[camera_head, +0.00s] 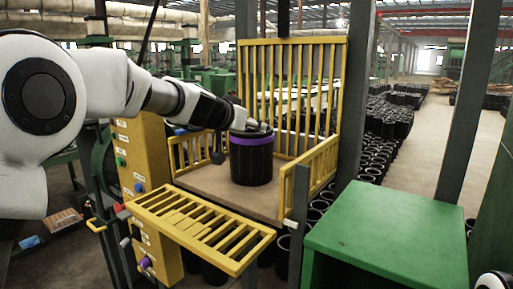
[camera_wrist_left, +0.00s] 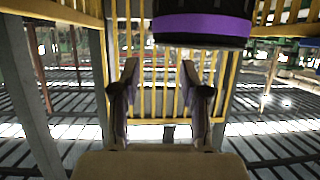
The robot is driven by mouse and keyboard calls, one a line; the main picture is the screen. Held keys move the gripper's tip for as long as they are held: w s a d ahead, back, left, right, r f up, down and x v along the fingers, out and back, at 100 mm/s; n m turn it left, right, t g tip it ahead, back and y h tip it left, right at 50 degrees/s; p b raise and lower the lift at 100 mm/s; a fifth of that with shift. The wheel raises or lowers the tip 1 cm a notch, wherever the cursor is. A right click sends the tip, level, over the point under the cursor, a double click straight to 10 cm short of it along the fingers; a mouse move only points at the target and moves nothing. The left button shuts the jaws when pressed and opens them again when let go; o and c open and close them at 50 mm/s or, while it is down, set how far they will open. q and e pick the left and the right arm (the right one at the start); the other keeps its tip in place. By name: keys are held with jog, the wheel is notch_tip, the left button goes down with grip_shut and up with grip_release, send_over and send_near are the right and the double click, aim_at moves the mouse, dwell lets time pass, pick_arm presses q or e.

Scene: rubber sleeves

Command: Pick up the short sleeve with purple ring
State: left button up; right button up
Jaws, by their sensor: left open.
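The short black sleeve with a purple ring (camera_head: 251,158) stands upright on the tan platform (camera_head: 212,187) inside a yellow railed cage. The purple band runs around its upper part. My left gripper (camera_head: 260,127) reaches in from the left and is at the sleeve's top rim; whether it touches cannot be told. In the left wrist view the sleeve (camera_wrist_left: 203,25) shows at the top, right of centre, cut off by the frame edge. There the left gripper's fingers (camera_wrist_left: 160,88) are spread, with nothing seen held between them. My right gripper is not in view.
A tall yellow fence (camera_head: 293,95) stands behind the sleeve, with low side rails (camera_head: 312,170). A yellow slatted flap (camera_head: 205,225) lies in front. A green cabinet (camera_head: 390,228) stands at right. Several other black sleeves sit on the floor beyond.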

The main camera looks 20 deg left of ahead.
aim_at(268, 131)
pick_arm(q)
jog(key=p+x, duration=0.2)
jog(key=x, duration=0.2)
jog(key=p+x, duration=0.3)
jog(key=x, duration=0.1)
jog(key=shift+w+d+r, duration=0.1)
jog(key=shift+w+d, duration=0.2)
jog(key=shift+w, duration=0.2)
jog(key=shift+f, duration=0.35)
grip_shut()
